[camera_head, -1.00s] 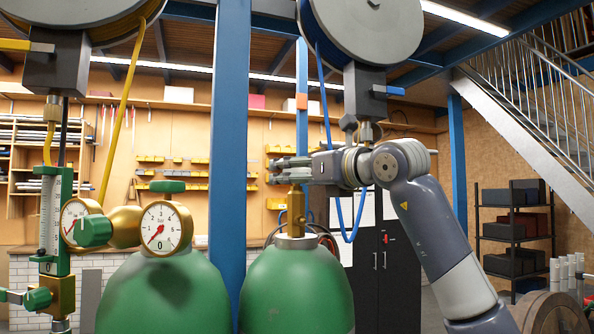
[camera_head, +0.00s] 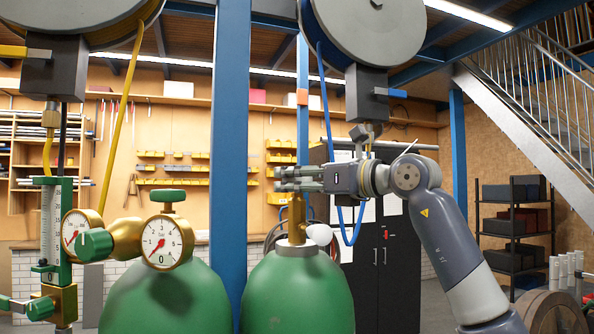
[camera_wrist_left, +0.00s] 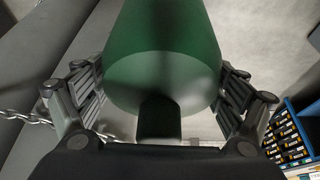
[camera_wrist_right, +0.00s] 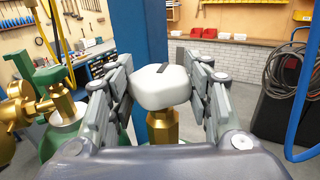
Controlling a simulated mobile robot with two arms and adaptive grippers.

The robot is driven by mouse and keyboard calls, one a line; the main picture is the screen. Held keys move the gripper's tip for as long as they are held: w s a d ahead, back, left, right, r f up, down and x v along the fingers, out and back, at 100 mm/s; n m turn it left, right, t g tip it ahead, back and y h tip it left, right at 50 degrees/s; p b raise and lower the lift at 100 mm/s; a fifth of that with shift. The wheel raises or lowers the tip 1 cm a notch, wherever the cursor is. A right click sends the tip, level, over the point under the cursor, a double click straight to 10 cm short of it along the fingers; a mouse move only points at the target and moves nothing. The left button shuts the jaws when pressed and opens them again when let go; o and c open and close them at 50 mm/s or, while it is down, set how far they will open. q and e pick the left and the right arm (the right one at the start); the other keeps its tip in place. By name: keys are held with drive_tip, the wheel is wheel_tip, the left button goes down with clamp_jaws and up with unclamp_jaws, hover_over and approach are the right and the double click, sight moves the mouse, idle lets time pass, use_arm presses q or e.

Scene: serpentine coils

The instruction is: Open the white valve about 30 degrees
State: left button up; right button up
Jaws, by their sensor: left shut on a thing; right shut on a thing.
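The fitting stands on a green cylinder (camera_head: 297,295). My left gripper (camera_wrist_left: 158,92) shows only in the left wrist view, its fingers on both sides of a green cylinder (camera_wrist_left: 165,55).
A second green cylinder (camera_head: 165,298) with brass gauges (camera_head: 167,241) stands left. A blue post (camera_head: 230,120) rises behind, between the cylinders. A blue hose (camera_head: 348,228) hangs beside my right arm. A white rounded thing (camera_head: 319,235) shows right of the brass fitting; I cannot tell what.

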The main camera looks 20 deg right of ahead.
use_arm(q)
wheel_tip(320, 180, up, 5)
drive_tip(key=p, duration=0.4)
drive_tip(key=shift+r, duration=0.15)
use_arm(e)
drive_tip(key=n+g+y, duration=0.2)
drive_tip(key=y, duration=0.1)
drive_tip(key=shift+d+r, duration=0.15)
drive_tip(key=shift+r, duration=0.2)
use_arm(q)
drive_tip(key=shift+r+p, duration=1.15)
drive_tip(key=shift+p, duration=0.1)
use_arm(e)
drive_tip(key=shift+f+n+g+y, duration=0.2)
drive_tip(key=shift+n+g+y, duration=0.7)
drive_tip(key=shift+n+g, duration=0.1)
drive_tip(key=o, duration=1)
drive_tip(key=shift+o, duration=0.4)
drive_tip(key=shift+f, duration=0.1)
drive_tip(key=shift+d, duration=0.1)
drive_tip(key=v, duration=1.1)
drive_tip(key=shift+s+d, duration=0.25)
drive_tip(key=shift+d, duration=0.1)
